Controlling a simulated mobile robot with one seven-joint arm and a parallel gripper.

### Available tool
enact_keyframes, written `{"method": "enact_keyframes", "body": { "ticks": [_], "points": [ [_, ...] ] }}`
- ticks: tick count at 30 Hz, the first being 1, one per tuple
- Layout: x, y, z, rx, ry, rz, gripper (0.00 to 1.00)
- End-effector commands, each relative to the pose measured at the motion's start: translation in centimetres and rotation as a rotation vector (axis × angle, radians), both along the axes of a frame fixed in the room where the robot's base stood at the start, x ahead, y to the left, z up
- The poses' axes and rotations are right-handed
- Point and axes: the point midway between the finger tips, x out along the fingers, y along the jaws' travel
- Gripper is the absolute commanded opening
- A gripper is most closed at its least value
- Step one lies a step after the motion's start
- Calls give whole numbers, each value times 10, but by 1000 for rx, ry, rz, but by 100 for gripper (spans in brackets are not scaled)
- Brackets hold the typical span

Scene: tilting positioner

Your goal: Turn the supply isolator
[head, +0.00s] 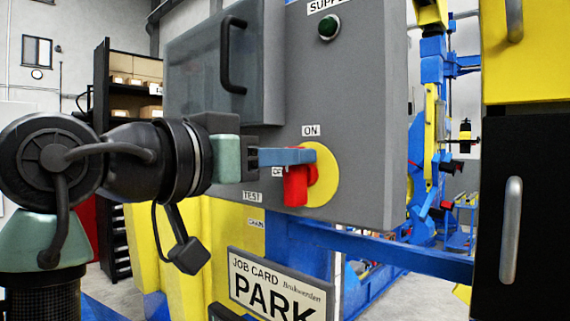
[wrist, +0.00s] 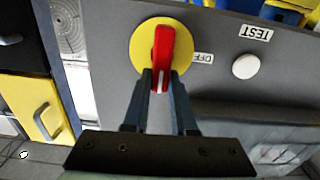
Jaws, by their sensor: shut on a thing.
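The supply isolator is a red rotary handle (head: 296,186) on a yellow round plate (head: 323,175), on the front of a grey cabinet (head: 360,120). An ON label sits above the plate and a partly hidden OFF label is at its left. In the wrist view the red handle (wrist: 162,52) stands on the yellow plate (wrist: 146,36), with the OFF label beside it. My gripper (head: 305,158) reaches in from the left. In the wrist view its two blue-grey fingers (wrist: 159,82) are closed on the near end of the red handle, one on each side.
A green lamp (head: 329,27) is above the isolator. A cabinet door with a black handle (head: 233,55) is at upper left. A PARK job card (head: 280,288) hangs below. A black door with a metal handle (head: 511,202) stands at right. A white button (wrist: 245,66) is near the TEST label.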

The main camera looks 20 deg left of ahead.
Motion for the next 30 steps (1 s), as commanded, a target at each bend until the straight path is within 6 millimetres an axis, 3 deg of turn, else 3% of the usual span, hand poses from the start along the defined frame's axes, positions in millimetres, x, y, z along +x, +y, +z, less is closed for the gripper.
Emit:
{"method": "enact_keyframes", "body": {
  "ticks": [19,20,24,30],
  "points": [
    [-1,-1,4,50,-28,2,0],
    [-1,-1,4,50,-28,2,29],
    [-1,-1,3,48,-25,1,54],
    [-1,-1,1,48,-21,1,55]
  ]
}}
